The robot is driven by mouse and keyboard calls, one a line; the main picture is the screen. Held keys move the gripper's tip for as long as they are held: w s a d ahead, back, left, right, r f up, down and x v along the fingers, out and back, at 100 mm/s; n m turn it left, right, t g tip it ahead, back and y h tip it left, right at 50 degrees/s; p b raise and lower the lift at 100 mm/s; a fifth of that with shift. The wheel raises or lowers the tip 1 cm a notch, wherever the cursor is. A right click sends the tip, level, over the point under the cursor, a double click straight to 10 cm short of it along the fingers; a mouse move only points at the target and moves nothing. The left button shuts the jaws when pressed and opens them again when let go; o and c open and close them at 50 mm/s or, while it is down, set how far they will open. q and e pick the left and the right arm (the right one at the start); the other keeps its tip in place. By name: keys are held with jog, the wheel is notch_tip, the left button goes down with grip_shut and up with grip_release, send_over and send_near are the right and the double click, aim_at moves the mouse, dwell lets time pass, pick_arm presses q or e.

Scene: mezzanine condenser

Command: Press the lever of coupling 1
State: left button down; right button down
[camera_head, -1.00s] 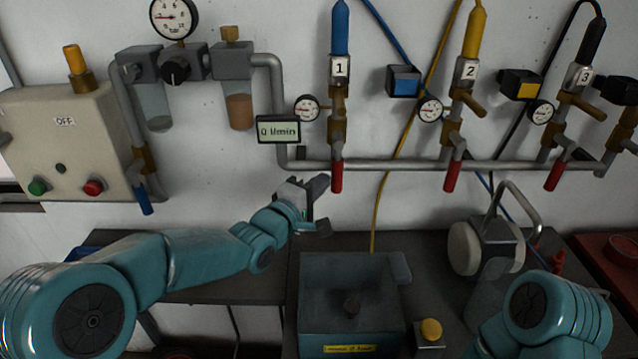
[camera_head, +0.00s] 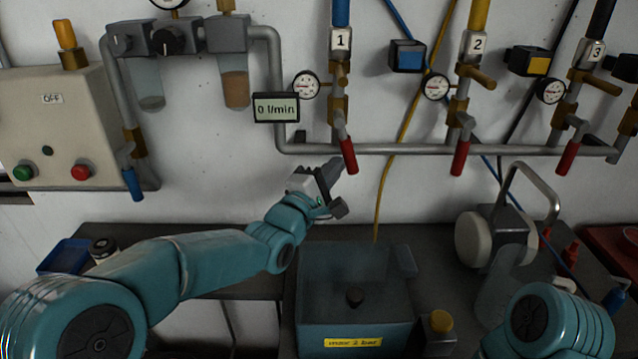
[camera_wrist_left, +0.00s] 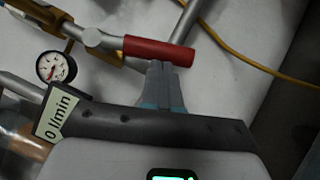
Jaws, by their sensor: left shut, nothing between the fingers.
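Coupling 1 is the column under the number plate "1" (camera_head: 341,40), with a blue hose end above it. A brass body (camera_head: 338,108) and a red-handled lever (camera_head: 348,156) sit below the plate. The red handle leans down to the right. In the left wrist view the handle (camera_wrist_left: 160,52) lies across the fingertips. My left gripper (camera_head: 331,170) is shut and empty, just below and left of the red handle. In the wrist view its fingertips (camera_wrist_left: 167,78) are at the handle's underside; I cannot tell whether they touch. My right gripper is out of view.
The flow display (camera_head: 276,107) reads 0 l/min, and a gauge (camera_head: 306,85) sits beside coupling 1. Couplings 2 (camera_head: 478,44) and 3 (camera_head: 596,50) stand to the right with red handles. A teal box (camera_head: 354,325) stands on the bench below.

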aim_at(353, 173)
pick_arm(q)
jog(key=d+n+t+b, duration=0.1)
jog(key=d+n+b, duration=0.1)
jog(key=b, duration=0.2)
jog(key=d+n+t+b, duration=0.1)
jog(key=n+t+b, duration=0.1)
jog(key=n+b, duration=0.1)
jog(key=shift+d+f+b, duration=0.4)
jog(key=shift+b, duration=0.45)
jog(key=d+r+n+t+y+b, duration=0.3)
jog(key=d+r+n+y+b, duration=0.2)
jog(key=n, duration=0.4)
jog(key=shift+d+r+t+b, duration=0.15)
jog(key=shift+r+t+b, duration=0.2)
jog(key=shift+r, duration=0.2)
jog(key=shift+s+r, duration=0.15)
jog(key=shift+r, duration=0.1)
